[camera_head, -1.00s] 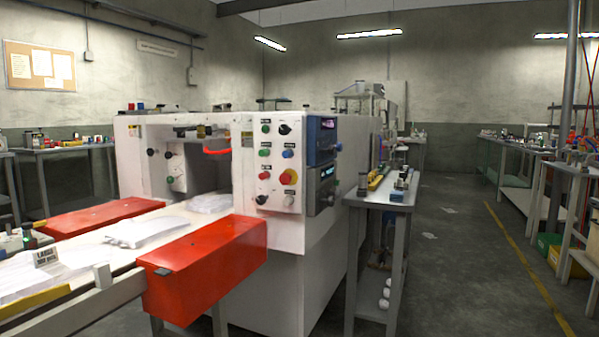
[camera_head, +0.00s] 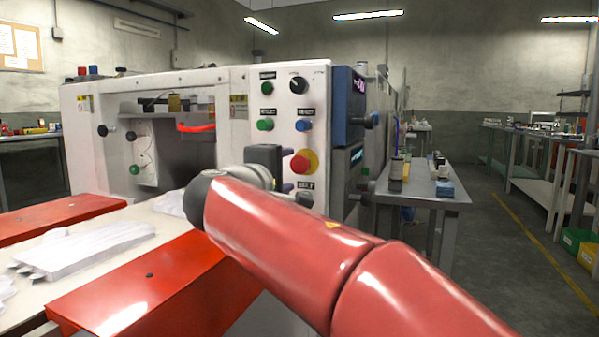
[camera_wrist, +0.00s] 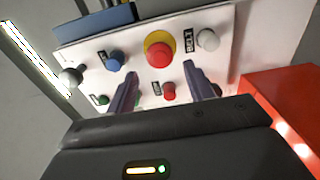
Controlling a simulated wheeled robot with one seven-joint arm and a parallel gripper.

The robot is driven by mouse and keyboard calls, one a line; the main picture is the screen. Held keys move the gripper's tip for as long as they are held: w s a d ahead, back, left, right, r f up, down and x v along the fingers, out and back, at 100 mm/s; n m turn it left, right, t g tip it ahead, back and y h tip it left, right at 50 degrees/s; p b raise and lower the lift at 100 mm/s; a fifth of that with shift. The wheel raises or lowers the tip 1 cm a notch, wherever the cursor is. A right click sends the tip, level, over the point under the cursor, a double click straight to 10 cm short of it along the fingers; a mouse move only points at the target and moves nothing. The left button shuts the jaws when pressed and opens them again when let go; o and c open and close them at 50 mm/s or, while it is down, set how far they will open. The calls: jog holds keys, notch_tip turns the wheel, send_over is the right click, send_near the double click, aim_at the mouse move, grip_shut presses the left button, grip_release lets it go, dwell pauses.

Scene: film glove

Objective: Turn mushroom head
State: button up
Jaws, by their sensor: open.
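The red mushroom head (camera_head: 301,164) sits on a yellow disc on the white control panel (camera_head: 278,100) of the machine. In the wrist view the mushroom head (camera_wrist: 158,54) shows whole, near the top middle. My gripper (camera_head: 288,170) is at the panel, just left of the mushroom head in the head view. In the wrist view my gripper (camera_wrist: 160,72) is open, with one finger to each side of the line to the mushroom head and nothing between the tips. I cannot tell how far the tips are from the panel.
Around the mushroom head are a blue button (camera_head: 303,125), green buttons (camera_head: 265,88) and a black knob (camera_head: 298,84). A smaller red button (camera_wrist: 168,90) shows between the fingers. A red box (camera_head: 130,290) and a side table (camera_head: 425,188) flank the machine.

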aim_at(298, 166)
jog(key=x, duration=0.7)
jog(key=shift+d+p, duration=0.1)
jog(key=shift+p, duration=0.25)
jog(key=shift+f, duration=0.1)
jog(key=c, duration=0.9)
